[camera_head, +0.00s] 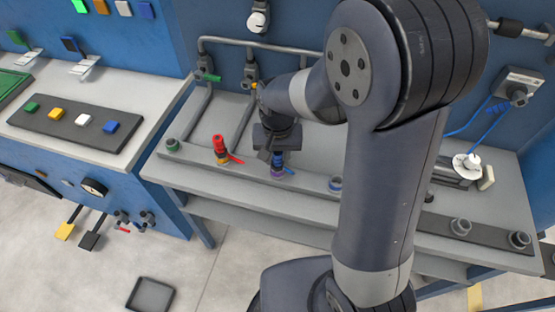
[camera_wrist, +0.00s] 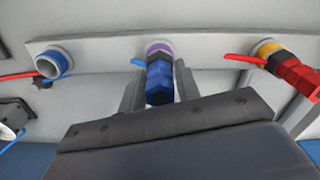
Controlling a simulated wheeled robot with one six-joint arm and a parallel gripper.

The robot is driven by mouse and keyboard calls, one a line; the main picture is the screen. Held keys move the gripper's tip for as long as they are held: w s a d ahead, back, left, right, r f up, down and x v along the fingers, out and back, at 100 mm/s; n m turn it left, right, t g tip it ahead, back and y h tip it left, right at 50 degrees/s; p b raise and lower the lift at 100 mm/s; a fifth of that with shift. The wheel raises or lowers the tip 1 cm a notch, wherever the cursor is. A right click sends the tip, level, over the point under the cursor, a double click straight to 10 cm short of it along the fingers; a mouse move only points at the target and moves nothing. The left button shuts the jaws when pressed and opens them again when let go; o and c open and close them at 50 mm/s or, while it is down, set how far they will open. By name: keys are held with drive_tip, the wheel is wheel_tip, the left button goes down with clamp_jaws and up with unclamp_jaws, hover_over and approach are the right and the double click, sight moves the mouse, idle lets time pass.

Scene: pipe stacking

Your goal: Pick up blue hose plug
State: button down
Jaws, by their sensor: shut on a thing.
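The blue hose plug (camera_head: 277,159) stands on the purple-ringed fitting (camera_head: 278,172) of the long grey bar. In the wrist view the plug (camera_wrist: 158,84) is between the two grey fingers of my gripper (camera_wrist: 158,92), with the purple ring (camera_wrist: 158,48) right at its end. My gripper (camera_head: 274,150) points down over the fitting and is shut on the plug. I cannot tell whether the plug is fully seated or slightly lifted. A blue lever (camera_head: 290,171) sticks out to the right of the fitting.
A red plug (camera_head: 219,144) with a red lever stands on a yellow-ringed fitting to the left. An empty blue-ringed fitting (camera_head: 335,184) is to the right. A green-ringed fitting (camera_head: 172,145) sits at the bar's left end. Grey pipes (camera_head: 240,120) rise behind.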

wheel_tip(320, 180, up, 10)
drive_tip(key=shift+r, duration=0.1)
idle(0.5)
wheel_tip(320, 180, up, 8)
drive_tip(key=p, duration=0.7)
idle(0.4)
